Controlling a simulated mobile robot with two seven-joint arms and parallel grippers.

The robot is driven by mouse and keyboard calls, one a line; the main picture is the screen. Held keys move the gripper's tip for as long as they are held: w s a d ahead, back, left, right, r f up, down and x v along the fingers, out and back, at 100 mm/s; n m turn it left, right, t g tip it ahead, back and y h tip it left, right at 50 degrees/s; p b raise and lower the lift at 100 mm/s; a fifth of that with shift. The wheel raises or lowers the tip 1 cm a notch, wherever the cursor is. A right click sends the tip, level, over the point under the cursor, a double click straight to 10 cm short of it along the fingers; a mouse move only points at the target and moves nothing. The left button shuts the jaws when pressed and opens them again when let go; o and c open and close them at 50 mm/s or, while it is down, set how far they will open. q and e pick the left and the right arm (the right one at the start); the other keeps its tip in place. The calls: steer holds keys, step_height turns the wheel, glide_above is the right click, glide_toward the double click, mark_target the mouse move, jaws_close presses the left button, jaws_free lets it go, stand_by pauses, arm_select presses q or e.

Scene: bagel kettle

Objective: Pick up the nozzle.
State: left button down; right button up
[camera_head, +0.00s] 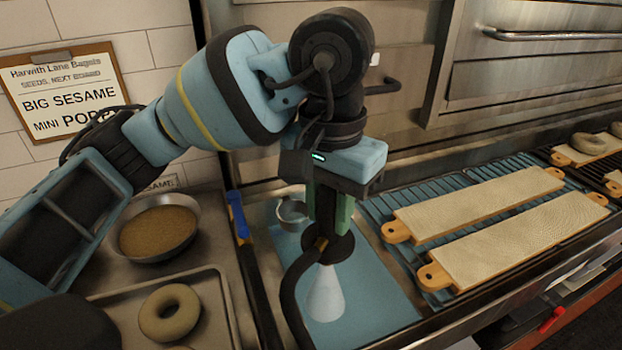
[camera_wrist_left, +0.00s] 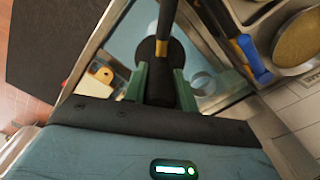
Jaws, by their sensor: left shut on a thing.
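The nozzle (camera_head: 330,246) is a dark sprayer head on a black hose (camera_head: 291,300), upright above the blue-lined sink (camera_head: 385,315) in the head view. A pale white cone of spray (camera_head: 325,294) spreads below it. My left gripper (camera_head: 328,222) comes down from above and is shut on the nozzle. In the left wrist view, the green fingers (camera_wrist_left: 160,82) stand on either side of the dark nozzle body (camera_wrist_left: 160,92), and the round flange lies beyond them. My right gripper is not in view.
A metal cup (camera_head: 292,211) is behind the nozzle. A blue-handled tool (camera_head: 238,215) lies on the sink's left edge. A sesame bowl (camera_head: 159,228) and bagel tray (camera_head: 215,300) stand left. Cloth-covered boards (camera_head: 480,205) lie on a rack (camera_head: 385,208) at right.

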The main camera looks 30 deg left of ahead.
arm_select(q)
steer(key=s+d, duration=0.3)
steer(key=shift+s+d, duration=0.1)
steer(key=shift+d, duration=0.25)
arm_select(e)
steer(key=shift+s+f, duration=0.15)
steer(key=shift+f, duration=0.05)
arm_select(q)
steer(key=shift+r, duration=0.15)
steer(key=shift+r+p, duration=0.35)
steer(key=shift+r, duration=0.55)
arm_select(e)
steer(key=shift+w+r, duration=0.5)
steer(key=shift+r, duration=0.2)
arm_select(q)
steer(key=shift+a, duration=0.1)
